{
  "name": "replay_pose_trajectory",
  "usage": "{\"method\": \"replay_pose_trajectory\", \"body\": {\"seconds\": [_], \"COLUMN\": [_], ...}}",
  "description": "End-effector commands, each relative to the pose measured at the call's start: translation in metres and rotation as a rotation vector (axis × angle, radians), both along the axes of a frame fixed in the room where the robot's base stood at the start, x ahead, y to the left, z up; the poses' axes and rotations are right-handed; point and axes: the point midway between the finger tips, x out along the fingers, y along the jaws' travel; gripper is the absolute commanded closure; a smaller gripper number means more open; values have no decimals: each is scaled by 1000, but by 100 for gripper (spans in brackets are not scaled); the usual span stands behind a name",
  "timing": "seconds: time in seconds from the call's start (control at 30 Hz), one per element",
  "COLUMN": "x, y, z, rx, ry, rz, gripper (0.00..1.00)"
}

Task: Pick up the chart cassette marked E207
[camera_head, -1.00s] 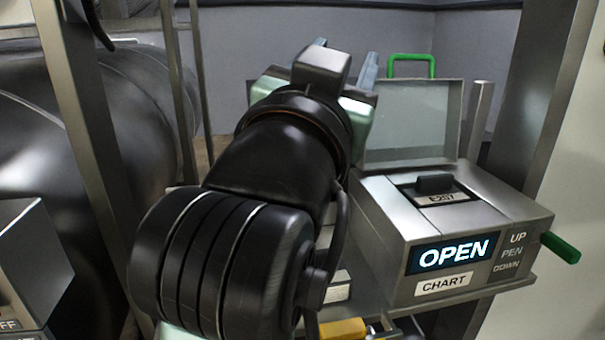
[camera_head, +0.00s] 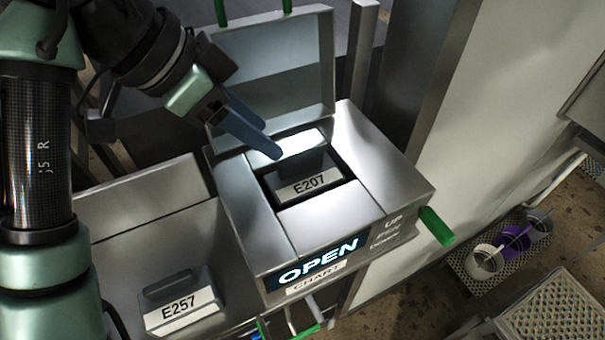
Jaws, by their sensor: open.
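The chart cassette marked E207 (camera_head: 308,184) sits in the square well in the top of the chart recorder (camera_head: 335,226). Its white label faces me and its dark grip stands up behind the label. My gripper (camera_head: 258,136) comes in from the upper left, its blue-grey fingers pointing down toward the well, just behind and left of the cassette. It is open and holds nothing; the fingers overlap in this view. They look apart from the cassette, but the exact gap cannot be told.
Another cassette, marked E257 (camera_head: 180,312), lies on the left. A green lever (camera_head: 436,226) sticks out at the right. The recorder's display (camera_head: 320,262) reads OPEN.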

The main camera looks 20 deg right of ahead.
Motion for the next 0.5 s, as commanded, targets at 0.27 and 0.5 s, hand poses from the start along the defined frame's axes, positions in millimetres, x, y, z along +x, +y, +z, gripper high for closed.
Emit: {"method": "replay_pose_trajectory", "body": {"seconds": [0.27, 0.5], "x": [1, 0], "y": [-16, -33], "z": [-22, -44], "rx": [-1, -2], "ry": [-2, 2], "rz": [1, 1], "gripper": [48, 48]}}
